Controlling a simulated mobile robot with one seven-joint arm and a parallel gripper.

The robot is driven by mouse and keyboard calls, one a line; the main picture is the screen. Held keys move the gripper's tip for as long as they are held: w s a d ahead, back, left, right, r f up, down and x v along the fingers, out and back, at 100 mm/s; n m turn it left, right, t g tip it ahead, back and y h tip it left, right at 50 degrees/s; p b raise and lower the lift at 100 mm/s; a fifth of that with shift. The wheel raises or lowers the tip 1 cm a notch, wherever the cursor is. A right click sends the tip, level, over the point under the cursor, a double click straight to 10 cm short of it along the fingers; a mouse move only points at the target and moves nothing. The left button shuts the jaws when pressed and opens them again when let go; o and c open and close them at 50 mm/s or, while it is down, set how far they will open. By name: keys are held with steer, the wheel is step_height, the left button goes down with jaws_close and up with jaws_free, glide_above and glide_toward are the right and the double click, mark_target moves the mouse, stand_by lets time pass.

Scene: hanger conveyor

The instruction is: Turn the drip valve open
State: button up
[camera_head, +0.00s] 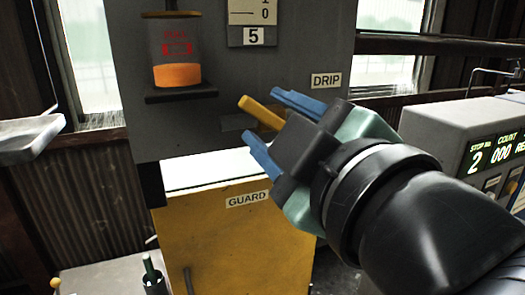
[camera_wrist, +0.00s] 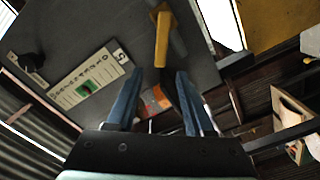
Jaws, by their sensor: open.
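The drip valve's yellow lever (camera_head: 262,112) sticks out from the grey cabinet face, left of and below the DRIP label (camera_head: 326,80). It also shows in the wrist view (camera_wrist: 162,38), at top centre. My gripper (camera_head: 263,116) is open, its blue fingers pointing at the cabinet. In the head view the lever lies between the two fingers. In the wrist view the lever's near end lies at about the fingertips (camera_wrist: 160,74), in the gap between them, with no clear contact. The lever's mount on the cabinet is partly hidden.
A clear reservoir with orange liquid (camera_head: 177,65) sits on a dark shelf at upper left. A numbered plate (camera_head: 251,22) is above. A yellow GUARD panel (camera_head: 230,235) stands below. A counter box with a lit display (camera_head: 497,150) is at right. A white tray (camera_head: 32,135) is at far left.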

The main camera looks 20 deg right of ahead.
steer(key=shift+s+d+b, duration=0.1)
steer(key=shift+s+b, duration=1.55)
steer(key=shift+s, duration=1)
